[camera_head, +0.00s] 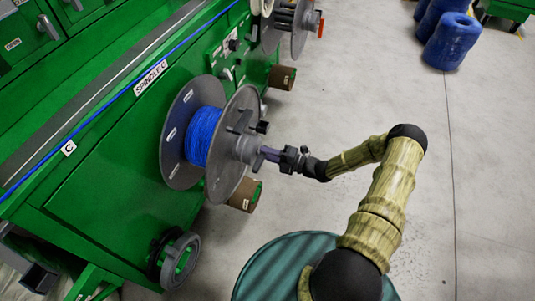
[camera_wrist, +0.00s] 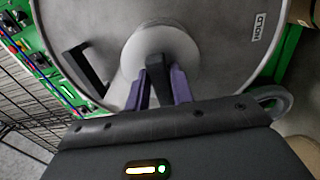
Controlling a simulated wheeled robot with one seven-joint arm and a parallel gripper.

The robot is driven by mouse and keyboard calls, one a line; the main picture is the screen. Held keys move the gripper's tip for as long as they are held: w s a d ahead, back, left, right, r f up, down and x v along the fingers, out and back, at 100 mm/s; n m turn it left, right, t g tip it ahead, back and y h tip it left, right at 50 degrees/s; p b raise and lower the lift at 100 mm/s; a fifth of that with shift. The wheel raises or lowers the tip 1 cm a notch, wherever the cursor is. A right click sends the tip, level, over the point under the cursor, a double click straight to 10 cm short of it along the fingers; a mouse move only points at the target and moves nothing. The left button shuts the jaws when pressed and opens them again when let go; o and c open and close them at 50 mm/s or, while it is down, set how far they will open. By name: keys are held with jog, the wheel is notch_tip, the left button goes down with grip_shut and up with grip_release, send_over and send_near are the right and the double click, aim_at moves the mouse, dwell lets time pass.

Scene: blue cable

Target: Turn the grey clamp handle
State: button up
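The reel (camera_head: 224,157) with blue cable (camera_head: 203,137) is mounted on the side of the green machine. Its outer face (camera_wrist: 215,30) and round light-grey hub (camera_wrist: 183,50) fill the upper wrist view. A dark grey clamp handle (camera_wrist: 158,78) stands out from the hub. My gripper (camera_head: 264,153) is at the hub, and its two purple fingers (camera_wrist: 159,88) lie on either side of the handle. The handle fills most of the gap. I cannot tell whether both fingers press on it. In the head view the handle is not clear behind my gripper.
A black bracket-like handle (camera_wrist: 85,68) sticks out from the reel face, left of the hub. A second reel (camera_head: 300,25) is farther back. Blue rolls (camera_head: 452,42) stand at the back. The floor at right is clear.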

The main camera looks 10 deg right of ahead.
jog(key=o, duration=0.3)
jog(key=shift+d, duration=0.1)
jog(key=v, duration=1.7)
jog(key=shift+d, duration=0.15)
